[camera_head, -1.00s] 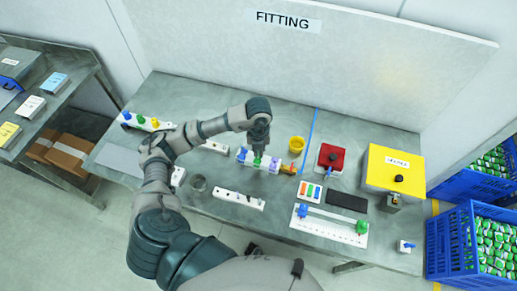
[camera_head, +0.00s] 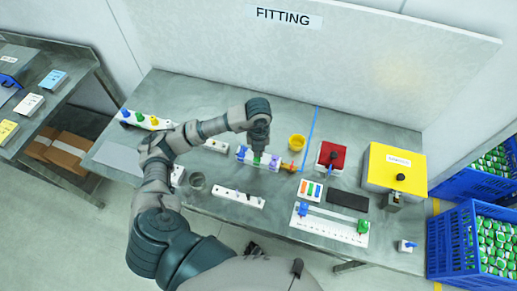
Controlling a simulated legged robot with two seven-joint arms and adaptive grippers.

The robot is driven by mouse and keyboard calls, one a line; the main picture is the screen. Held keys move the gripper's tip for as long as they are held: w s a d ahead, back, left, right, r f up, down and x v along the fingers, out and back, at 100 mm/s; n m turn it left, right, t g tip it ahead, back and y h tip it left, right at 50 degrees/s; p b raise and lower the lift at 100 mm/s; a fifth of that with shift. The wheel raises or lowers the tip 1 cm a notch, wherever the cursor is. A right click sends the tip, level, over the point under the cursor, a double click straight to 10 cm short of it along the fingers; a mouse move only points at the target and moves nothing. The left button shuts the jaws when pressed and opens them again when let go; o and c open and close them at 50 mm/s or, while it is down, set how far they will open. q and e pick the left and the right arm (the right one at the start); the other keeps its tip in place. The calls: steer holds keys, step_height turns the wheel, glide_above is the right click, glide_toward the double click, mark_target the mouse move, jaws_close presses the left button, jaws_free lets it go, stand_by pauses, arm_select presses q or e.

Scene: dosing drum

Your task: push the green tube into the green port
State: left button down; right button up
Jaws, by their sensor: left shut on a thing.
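My left gripper (camera_head: 258,150) points straight down over a small pale lilac block (camera_head: 273,166) in the middle of the table. It is shut on the green tube (camera_head: 257,159), of which only a small green part shows under the fingers. The green port is hidden under the gripper and tube, so I cannot tell how deep the tube sits. A blue piece (camera_head: 242,151) stands at the block's left end. My right gripper is not in view.
An orange-red piece (camera_head: 292,167) lies right of the block, with a yellow cup (camera_head: 297,142) behind. A red box (camera_head: 331,156) and yellow box (camera_head: 394,166) stand to the right.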

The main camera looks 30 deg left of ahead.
arm_select(q)
steer(key=shift+f, duration=0.35)
steer(key=c, duration=1.2)
jaws_free()
steer(key=shift+r, duration=0.1)
step_height(320, 180, up, 12)
steer(key=shift+w+f, duration=0.1)
